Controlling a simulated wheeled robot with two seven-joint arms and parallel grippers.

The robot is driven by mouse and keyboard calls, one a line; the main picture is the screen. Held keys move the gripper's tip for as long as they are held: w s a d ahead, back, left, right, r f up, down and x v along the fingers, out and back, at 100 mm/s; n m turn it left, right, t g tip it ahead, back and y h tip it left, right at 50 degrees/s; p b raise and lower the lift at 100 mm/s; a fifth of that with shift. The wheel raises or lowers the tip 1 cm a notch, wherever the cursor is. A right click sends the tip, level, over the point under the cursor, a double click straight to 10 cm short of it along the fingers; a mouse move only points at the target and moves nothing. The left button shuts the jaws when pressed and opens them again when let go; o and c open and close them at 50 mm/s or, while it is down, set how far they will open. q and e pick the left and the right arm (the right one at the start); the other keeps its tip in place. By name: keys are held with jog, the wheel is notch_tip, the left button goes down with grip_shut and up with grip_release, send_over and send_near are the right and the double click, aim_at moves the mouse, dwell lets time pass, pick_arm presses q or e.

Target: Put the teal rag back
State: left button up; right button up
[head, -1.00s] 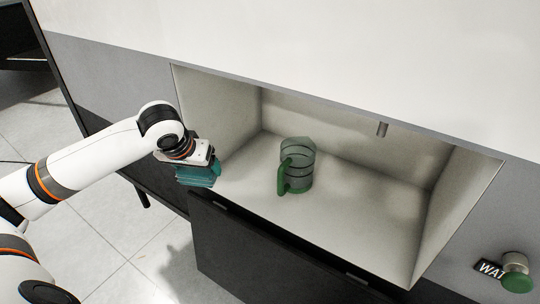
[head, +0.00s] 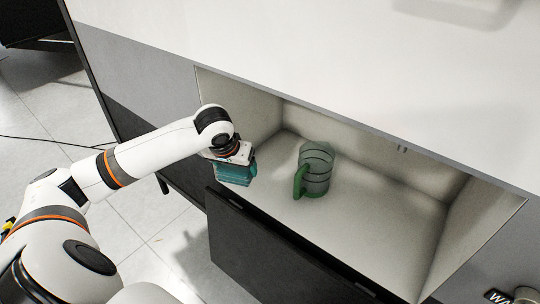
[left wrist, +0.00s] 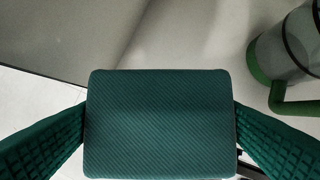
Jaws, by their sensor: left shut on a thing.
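The teal rag (head: 235,173) is a folded, ribbed block held in my left gripper (head: 236,168). The left wrist view shows the rag (left wrist: 160,125) clamped between the two fingers, which press on its left and right sides. In the head view the gripper and rag are at the left front opening of a pale, open compartment (head: 372,225) in the caravan's side. I cannot tell whether the rag touches the compartment floor. My right gripper is not in view.
A clear jug with a green handle (head: 316,170) stands upright in the compartment, right of the rag; it also shows in the left wrist view (left wrist: 290,50). A dark flap (head: 280,255) hangs open below the opening. Compartment floor right of the jug is free.

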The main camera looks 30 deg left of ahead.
pick_arm(q)
jog(key=w+p, duration=0.1)
jog(key=w, duration=0.3)
jog(key=w+d+f+p, duration=0.1)
jog(key=w, duration=0.3)
jog(key=w+f+p, duration=0.1)
jog(key=w+p, duration=0.1)
jog(key=w, duration=0.3)
jog(key=shift+w+d+f, duration=0.1)
jog(key=shift+d, duration=0.2)
notch_tip(320, 180, down, 4)
jog(key=shift+r+p, duration=0.1)
jog(key=shift+p, duration=0.7)
jog(key=shift+f+p, duration=0.2)
jog(key=shift+p, duration=0.15)
jog(key=shift+w+f, duration=0.15)
jog(key=shift+f, duration=0.2)
jog(key=o, duration=0.8)
